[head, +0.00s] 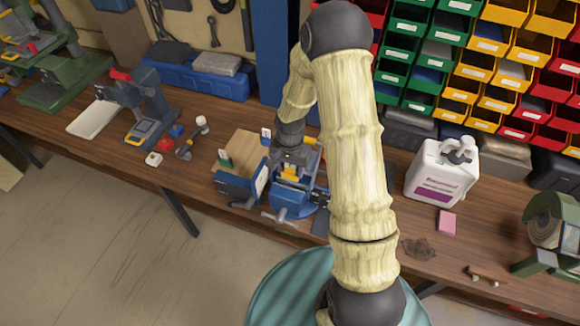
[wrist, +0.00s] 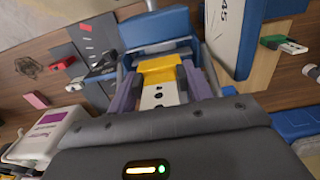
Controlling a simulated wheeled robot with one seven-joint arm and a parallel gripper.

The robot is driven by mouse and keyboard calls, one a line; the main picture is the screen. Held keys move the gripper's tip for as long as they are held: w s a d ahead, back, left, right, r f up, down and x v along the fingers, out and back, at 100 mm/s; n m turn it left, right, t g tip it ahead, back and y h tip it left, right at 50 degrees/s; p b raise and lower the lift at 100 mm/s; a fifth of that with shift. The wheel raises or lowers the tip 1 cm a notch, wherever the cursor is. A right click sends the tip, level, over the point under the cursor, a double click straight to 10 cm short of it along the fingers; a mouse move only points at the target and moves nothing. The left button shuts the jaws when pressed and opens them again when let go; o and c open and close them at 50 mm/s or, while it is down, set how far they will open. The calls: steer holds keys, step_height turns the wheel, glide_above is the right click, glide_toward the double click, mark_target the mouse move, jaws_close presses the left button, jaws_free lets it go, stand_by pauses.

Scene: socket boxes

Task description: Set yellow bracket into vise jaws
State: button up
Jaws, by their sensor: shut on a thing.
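The yellow bracket (wrist: 160,72) is between the two fingers of my gripper (wrist: 162,88) in the wrist view, and they are shut on it. Its lower face is pale with dark holes. In the head view a small yellow part of the bracket (head: 288,172) shows below my wrist, partly hidden by my gripper (head: 290,163). The blue vise (head: 293,197) stands on the bench directly under my gripper. In the wrist view the blue vise (wrist: 158,27) lies just beyond the bracket. I cannot tell whether the bracket touches the jaws or sits between them.
A white jug (head: 440,170) and a pink block (head: 447,222) are to the right. Small tools lie left on the wooden bench (head: 110,150). Coloured bins (head: 480,70) line the back.

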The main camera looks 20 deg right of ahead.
steer(key=shift+f+b, duration=2.35)
steer(key=shift+f, duration=0.9)
steer(key=o, duration=1.1)
steer(key=shift+r, duration=0.1)
step_height(320, 180, up, 17)
steer(key=b, duration=0.3)
steer(key=shift+r, duration=0.15)
